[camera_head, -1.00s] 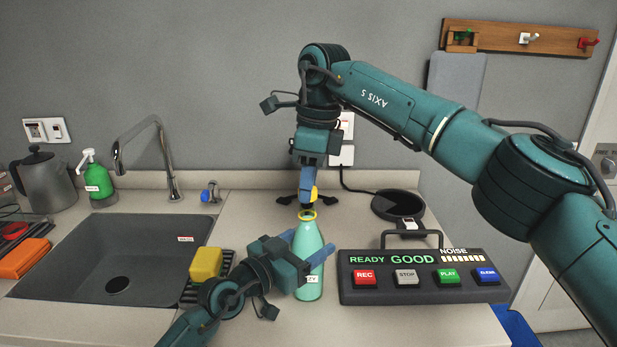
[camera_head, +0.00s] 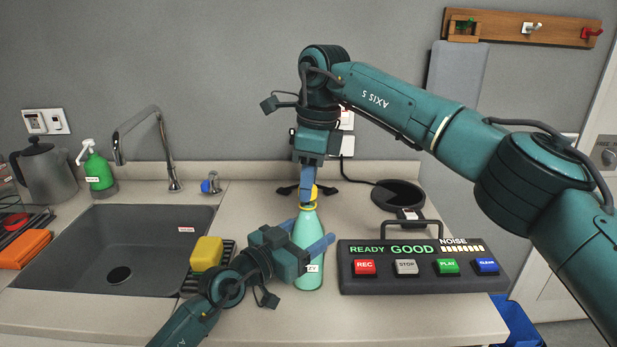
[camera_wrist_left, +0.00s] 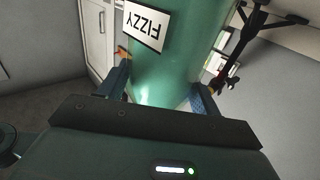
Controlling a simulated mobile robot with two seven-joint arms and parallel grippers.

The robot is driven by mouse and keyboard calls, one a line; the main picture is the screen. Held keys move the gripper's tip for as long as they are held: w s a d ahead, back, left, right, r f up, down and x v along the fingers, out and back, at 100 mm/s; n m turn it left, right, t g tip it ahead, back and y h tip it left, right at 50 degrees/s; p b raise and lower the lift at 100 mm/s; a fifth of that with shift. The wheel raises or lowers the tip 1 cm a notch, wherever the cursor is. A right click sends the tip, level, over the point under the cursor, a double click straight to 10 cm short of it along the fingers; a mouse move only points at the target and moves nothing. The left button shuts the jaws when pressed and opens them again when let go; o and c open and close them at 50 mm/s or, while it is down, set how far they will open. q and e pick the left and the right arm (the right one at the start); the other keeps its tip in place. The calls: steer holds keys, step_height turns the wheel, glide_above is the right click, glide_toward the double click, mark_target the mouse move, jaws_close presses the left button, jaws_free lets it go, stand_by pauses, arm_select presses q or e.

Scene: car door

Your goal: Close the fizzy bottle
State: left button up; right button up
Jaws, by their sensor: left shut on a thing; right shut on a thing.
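A green fizzy bottle (camera_head: 309,232) stands upright on the counter. In the left wrist view the bottle (camera_wrist_left: 170,65) fills the space between the fingers, with its "FIZZY" label in sight. My left gripper (camera_head: 308,243) is shut on the bottle's body from the left.
A recorder box (camera_head: 423,268) with coloured buttons stands just right of the bottle. A yellow sponge (camera_head: 206,254) sits on a dark rack beside the sink (camera_head: 120,240). A black round pad (camera_head: 398,195) lies behind the recorder.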

steer(key=shift+f, duration=0.55)
